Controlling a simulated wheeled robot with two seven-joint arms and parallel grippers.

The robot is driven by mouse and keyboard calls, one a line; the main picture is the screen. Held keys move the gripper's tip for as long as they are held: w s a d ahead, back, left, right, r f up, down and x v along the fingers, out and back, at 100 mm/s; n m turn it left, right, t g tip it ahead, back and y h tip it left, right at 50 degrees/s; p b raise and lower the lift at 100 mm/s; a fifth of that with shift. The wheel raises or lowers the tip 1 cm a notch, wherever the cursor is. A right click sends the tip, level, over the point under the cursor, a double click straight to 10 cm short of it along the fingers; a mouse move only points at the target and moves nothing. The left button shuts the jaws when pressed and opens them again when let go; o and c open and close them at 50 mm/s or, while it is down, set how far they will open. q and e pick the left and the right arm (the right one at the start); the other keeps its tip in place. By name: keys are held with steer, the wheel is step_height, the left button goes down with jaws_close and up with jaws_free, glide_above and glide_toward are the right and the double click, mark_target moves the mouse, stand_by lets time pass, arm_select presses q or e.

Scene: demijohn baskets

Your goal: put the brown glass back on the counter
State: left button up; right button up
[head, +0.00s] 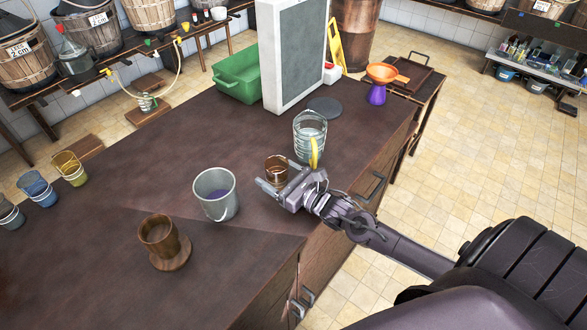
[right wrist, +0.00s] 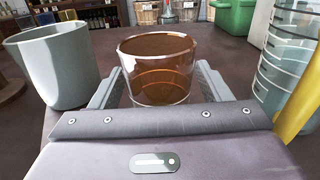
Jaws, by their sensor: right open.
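The brown glass (head: 276,164) is a short, see-through tumbler standing upright on the dark counter (head: 120,230), near its right side. My right gripper (head: 279,180) is open and low at the glass, coming from the front right. In the right wrist view the glass (right wrist: 158,65) shows upright between the two spread fingers, with a visible gap at the left one. The gripper body hides the base of the glass there. My left gripper is not in view.
A grey bucket (head: 216,193) stands left of the glass. A ribbed clear jar (head: 309,127) with a yellow strip stands close behind the right gripper. A brown wooden cup (head: 158,234) is at front left. A green crate (head: 238,76) and a pale panel (head: 291,60) stand behind.

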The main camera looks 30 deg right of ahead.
steer(key=v, duration=0.5)
steer(key=b+v, duration=0.1)
steer(key=v, duration=0.4)
steer(key=shift+s+f, duration=0.1)
steer(key=shift+f, duration=0.1)
steer(key=shift+v, duration=0.8)
steer(key=shift+d+r, duration=0.1)
steer(key=shift+r, duration=0.05)
